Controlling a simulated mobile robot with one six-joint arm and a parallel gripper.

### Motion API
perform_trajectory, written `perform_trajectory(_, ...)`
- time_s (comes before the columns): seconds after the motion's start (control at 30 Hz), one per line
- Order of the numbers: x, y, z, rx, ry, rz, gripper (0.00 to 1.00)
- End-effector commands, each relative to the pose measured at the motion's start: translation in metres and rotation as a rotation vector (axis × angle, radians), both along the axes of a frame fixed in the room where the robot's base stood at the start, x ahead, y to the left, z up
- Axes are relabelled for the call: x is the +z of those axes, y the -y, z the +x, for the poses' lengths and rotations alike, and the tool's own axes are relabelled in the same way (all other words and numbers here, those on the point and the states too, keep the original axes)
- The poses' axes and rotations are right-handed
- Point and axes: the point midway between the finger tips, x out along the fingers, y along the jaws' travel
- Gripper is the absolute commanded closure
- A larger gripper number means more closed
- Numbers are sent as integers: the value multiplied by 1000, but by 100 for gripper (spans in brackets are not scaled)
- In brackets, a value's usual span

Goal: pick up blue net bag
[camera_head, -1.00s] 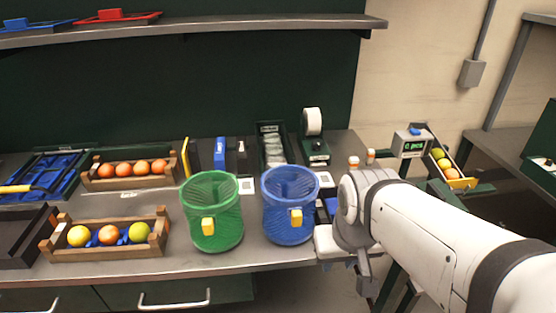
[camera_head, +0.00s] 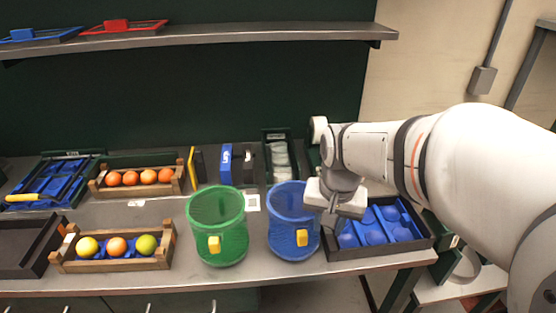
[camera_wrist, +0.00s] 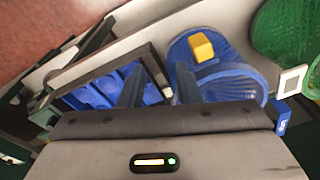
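The blue net bag (camera_head: 292,236) stands upright on the metal bench, a round mesh bag with a yellow tag on its front. My gripper (camera_head: 338,205) is above and just right of it, over the edge between the bag and a black tray. In the wrist view the blue net bag (camera_wrist: 222,82) lies ahead of my gripper (camera_wrist: 160,85), whose two dark fingers are spread apart with nothing between them. The right finger overlaps the bag in that view; I cannot tell whether it touches.
A green net bag (camera_head: 218,243) stands left of the blue one. A black tray with blue cups (camera_head: 383,232) is at the right. Wooden crates with oranges (camera_head: 137,190) and mixed fruit (camera_head: 113,266) are at the left. A shelf (camera_head: 230,38) spans the back.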

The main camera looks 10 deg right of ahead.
Motion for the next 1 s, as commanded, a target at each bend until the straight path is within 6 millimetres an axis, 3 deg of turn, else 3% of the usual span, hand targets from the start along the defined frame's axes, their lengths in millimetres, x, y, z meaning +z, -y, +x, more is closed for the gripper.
perform_trajectory(0.03, 12, 0, 13, -53, -25, 5, 70)
perform_trajectory(0.2, 18, 1, 45, -213, -76, 15, 70)
perform_trajectory(0.43, 13, 2, 65, -314, -109, 17, 70)
perform_trajectory(1.0, -57, 4, 69, -321, -113, 17, 70)
